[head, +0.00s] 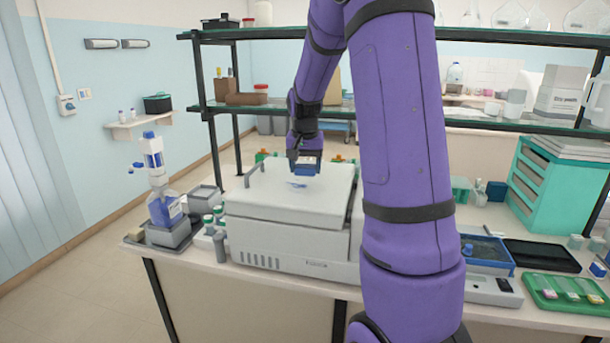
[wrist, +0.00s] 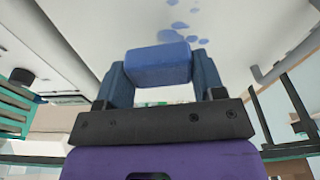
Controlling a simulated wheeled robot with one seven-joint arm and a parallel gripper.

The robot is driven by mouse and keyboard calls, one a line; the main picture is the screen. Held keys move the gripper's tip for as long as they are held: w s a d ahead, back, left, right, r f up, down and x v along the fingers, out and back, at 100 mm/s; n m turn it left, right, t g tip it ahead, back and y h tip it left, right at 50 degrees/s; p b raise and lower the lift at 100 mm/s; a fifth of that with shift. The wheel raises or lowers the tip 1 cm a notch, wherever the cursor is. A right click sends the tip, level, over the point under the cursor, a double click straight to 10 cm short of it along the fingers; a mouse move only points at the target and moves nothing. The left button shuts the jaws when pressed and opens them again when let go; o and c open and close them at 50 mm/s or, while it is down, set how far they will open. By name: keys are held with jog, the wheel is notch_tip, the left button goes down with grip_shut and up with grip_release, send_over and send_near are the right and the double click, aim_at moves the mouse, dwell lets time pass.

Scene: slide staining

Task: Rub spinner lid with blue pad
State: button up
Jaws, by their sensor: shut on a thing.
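The spinner (head: 290,222) is a white box-shaped machine on the bench, with its lid (head: 265,196) closed on top. A grey bar handle shows at the lid's left edge. Blue marks (head: 297,184) lie on the lid, and several blue spots (wrist: 180,18) show on the white surface in the wrist view. My gripper (wrist: 160,75) is shut on the blue pad (wrist: 158,63), a small block held between both fingers. In the head view the pad (head: 306,171) is over the rear part of the lid. I cannot tell whether it touches the lid.
A dispenser bottle (head: 163,205) and capped bottles (head: 208,222) stand left of the spinner. To the right are a blue-rimmed tray (head: 486,252), a black tray (head: 541,256) and a green slide tray (head: 562,293). A glass shelf (head: 260,105) stands behind.

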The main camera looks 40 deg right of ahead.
aim_at(306, 165)
jog(key=shift+r, duration=1.9)
